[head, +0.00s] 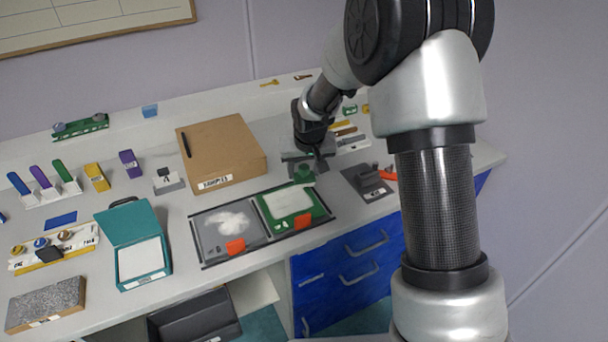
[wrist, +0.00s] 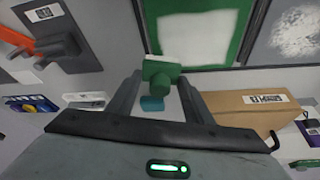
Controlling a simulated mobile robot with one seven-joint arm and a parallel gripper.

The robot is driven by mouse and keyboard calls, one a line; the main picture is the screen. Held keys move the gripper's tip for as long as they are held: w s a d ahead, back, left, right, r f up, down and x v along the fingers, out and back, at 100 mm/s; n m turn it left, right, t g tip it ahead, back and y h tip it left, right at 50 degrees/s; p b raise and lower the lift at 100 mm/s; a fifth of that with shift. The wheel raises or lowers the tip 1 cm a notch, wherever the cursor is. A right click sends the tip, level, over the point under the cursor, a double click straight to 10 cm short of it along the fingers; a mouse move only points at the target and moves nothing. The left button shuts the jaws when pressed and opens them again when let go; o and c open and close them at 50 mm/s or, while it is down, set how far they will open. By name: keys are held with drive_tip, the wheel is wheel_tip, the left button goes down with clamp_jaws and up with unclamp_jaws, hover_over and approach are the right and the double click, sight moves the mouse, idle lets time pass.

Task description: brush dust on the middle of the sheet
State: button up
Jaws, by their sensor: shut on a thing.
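My gripper (head: 305,158) is shut on a green brush (head: 302,174) with a stubby knob. In the wrist view the brush (wrist: 160,76) sits between the two fingers (wrist: 160,84), its pale edge pointing toward the sheet. The white sheet (head: 286,201) lies in a green frame (head: 312,211) on the bench; it also shows in the wrist view (wrist: 197,32). The brush is at the sheet's far edge; I cannot tell whether it touches. A heap of white dust (head: 228,221) lies on the grey panel (head: 211,242) left of the frame. I cannot make out dust on the sheet.
A brown cardboard box (head: 222,150) stands behind the grey panel. A dark grey plate with a block (head: 368,181) lies to the right, beside an orange-red item (head: 388,175). An open teal box (head: 134,242) stands to the left. Orange tags mark the front edges.

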drive_tip(key=shift+r+p, duration=1.5)
drive_tip(key=shift+r, duration=1.25)
